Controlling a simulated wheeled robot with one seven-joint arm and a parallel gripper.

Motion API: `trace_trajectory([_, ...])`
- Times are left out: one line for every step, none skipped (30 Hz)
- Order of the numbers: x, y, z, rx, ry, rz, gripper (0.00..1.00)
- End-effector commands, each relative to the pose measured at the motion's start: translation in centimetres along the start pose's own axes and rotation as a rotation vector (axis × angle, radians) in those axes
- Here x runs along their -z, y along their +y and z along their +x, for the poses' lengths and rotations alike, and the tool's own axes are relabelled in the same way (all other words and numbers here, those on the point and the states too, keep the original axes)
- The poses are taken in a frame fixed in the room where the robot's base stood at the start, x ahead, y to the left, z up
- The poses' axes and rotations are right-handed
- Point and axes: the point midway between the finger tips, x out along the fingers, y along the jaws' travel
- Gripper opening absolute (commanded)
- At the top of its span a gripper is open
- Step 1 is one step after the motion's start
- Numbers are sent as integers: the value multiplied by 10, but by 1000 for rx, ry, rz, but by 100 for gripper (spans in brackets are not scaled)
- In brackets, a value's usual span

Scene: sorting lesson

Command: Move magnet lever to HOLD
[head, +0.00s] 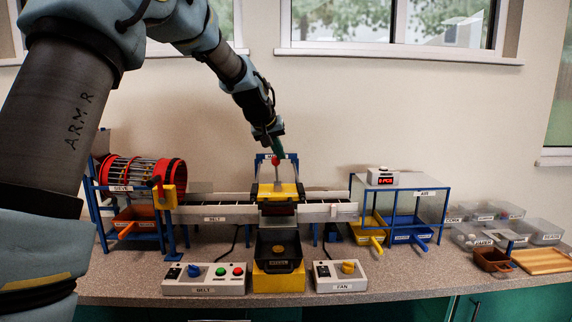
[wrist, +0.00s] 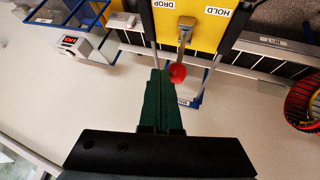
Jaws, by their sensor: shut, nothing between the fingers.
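The magnet lever is a grey metal stem with a red knob (wrist: 177,73), standing up from a yellow plate (wrist: 203,35) marked DROP on the left and HOLD on the right in the wrist view. The knob leans slightly to the DROP side there. My gripper (wrist: 160,72) is shut and empty, its green fingers just left of the knob, on the DROP side; I cannot tell whether they touch. In the head view my gripper (head: 277,152) comes down from above onto the lever's top (head: 276,161), above the yellow magnet housing (head: 285,193).
A red drum (head: 142,173) stands left, a blue-framed air unit (head: 405,205) right. Below are a black tray (head: 279,264) and two control boxes, BELT (head: 204,279) and FAN (head: 340,276). Clear bins stand far right.

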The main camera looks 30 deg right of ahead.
Motion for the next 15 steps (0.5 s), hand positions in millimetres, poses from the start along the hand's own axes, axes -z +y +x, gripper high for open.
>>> trace_trajectory([-4, -11, 5, -25, 8, -27, 0])
trace_trajectory([-4, -14, 4, -43, 12, -39, 0])
trace_trajectory([-4, -17, 4, -68, 17, -57, 0])
trace_trajectory([-5, -19, 3, -86, 20, -69, 0])
trace_trajectory([-5, -22, 3, -104, 24, -82, 0])
trace_trajectory([-5, -25, 2, -128, 29, -99, 0])
trace_trajectory([-5, -27, 2, -146, 33, -109, 0])
trace_trajectory([-5, -29, 1, -164, 36, -121, 0])
trace_trajectory([-1, -21, -5, -161, 32, -111, 0])
trace_trajectory([-1, -20, -5, -160, 31, -109, 0])
trace_trajectory([-1, -20, -5, -159, 31, -109, 0])
trace_trajectory([-1, -20, -5, -159, 30, -109, 0])
trace_trajectory([-1, -20, -5, -159, 30, -109, 0])
trace_trajectory([-1, -20, -6, -158, 30, -109, 0])
trace_trajectory([0, -20, -6, -158, 30, -109, 0])
